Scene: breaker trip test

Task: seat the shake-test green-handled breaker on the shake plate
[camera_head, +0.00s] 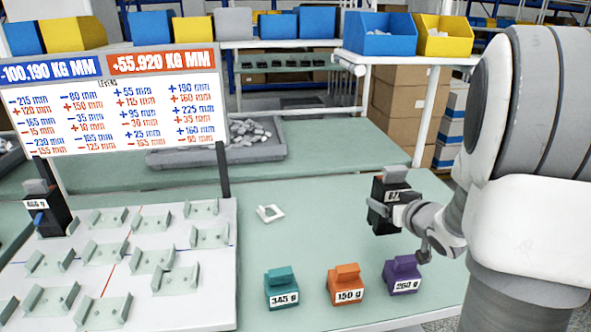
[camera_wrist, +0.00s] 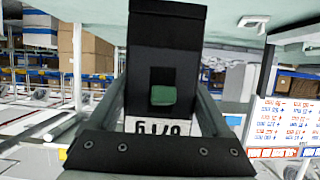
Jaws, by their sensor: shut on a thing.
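The black breaker (camera_head: 381,219) with a label is held above the bench at the right. In the wrist view the breaker (camera_wrist: 165,45) shows its green handle (camera_wrist: 163,95) in a recess, above an upside-down label that is partly cut off. My gripper (camera_head: 393,207) is shut on the breaker's body, with a finger along each side in the wrist view. The white shake plate (camera_head: 222,290) lies at the left, with several pale green cradles on it. Its cradles look empty except at the far left corner, where a black breaker with a blue handle (camera_head: 45,215) stands.
Teal (camera_head: 281,287), orange (camera_head: 345,284) and purple (camera_head: 402,275) labelled weights stand in a row at the bench's front. A small white square frame (camera_head: 270,213) lies mid-bench. A sign board (camera_head: 115,105) on posts rises behind the plate. The bench between plate and breaker is mostly clear.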

